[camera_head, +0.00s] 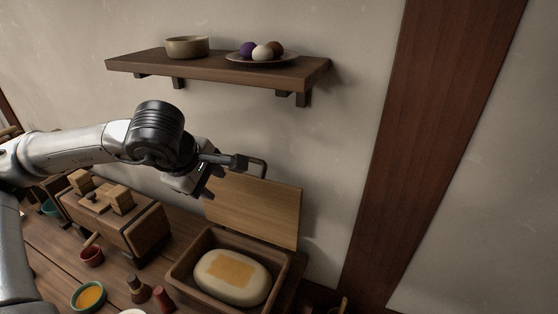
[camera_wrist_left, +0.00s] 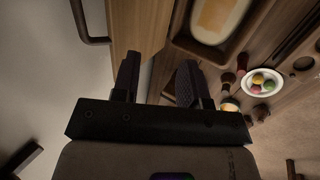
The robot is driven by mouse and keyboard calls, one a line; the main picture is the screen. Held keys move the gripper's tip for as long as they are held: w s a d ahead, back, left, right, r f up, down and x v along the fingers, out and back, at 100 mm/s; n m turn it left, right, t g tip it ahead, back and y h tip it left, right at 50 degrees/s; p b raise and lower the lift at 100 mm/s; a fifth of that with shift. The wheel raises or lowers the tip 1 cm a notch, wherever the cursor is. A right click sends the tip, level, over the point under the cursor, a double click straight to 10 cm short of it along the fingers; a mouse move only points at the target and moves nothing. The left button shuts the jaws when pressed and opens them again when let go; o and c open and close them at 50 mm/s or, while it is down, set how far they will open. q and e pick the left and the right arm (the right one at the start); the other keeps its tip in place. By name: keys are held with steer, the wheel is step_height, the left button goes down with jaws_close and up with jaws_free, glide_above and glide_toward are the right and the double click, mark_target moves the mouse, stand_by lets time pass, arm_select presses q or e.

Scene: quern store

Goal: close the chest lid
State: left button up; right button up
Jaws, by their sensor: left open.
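The wooden chest (camera_head: 180,274) stands open on the table, with a pale rounded block with an orange-yellow top (camera_head: 232,277) inside. Its lid (camera_head: 262,208) is raised, leaning back near the wall, with a dark handle (camera_head: 262,166) at its top edge. My left gripper (camera_head: 210,181) is open at the lid's upper left corner; whether it touches is unclear. In the left wrist view the open fingers (camera_wrist_left: 158,78) point toward the lid (camera_wrist_left: 142,28), with the handle (camera_wrist_left: 86,28) to their left and the chest (camera_wrist_left: 190,45) to their right.
A shelf (camera_head: 130,63) with a bowl (camera_head: 187,46) and a plate of round items (camera_head: 262,57) is on the wall above. A dark post (camera_head: 430,130) rises at right.

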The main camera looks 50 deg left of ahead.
arm_select(q)
steer(key=shift+y, duration=0.4)
steer(key=w+a+p, duration=0.1)
steer(key=w+a, duration=0.1)
steer(key=w, duration=0.1)
steer(key=w+a+p, duration=0.1)
steer(key=w+a, duration=0.1)
steer(key=w, duration=0.2)
steer(key=w+a+p, duration=0.1)
steer(key=w+a, duration=0.1)
steer(key=w, duration=0.1)
steer(key=shift+w+r+p, duration=0.25)
steer(key=shift+r+p, duration=0.1)
steer(key=shift+r, duration=0.05)
steer(key=shift+w+a+f+b, duration=0.15)
steer(key=shift+w+f+b, duration=0.15)
steer(key=shift+f, duration=0.25)
steer(key=shift+x, duration=1)
steer(key=shift+c, duration=0.2)
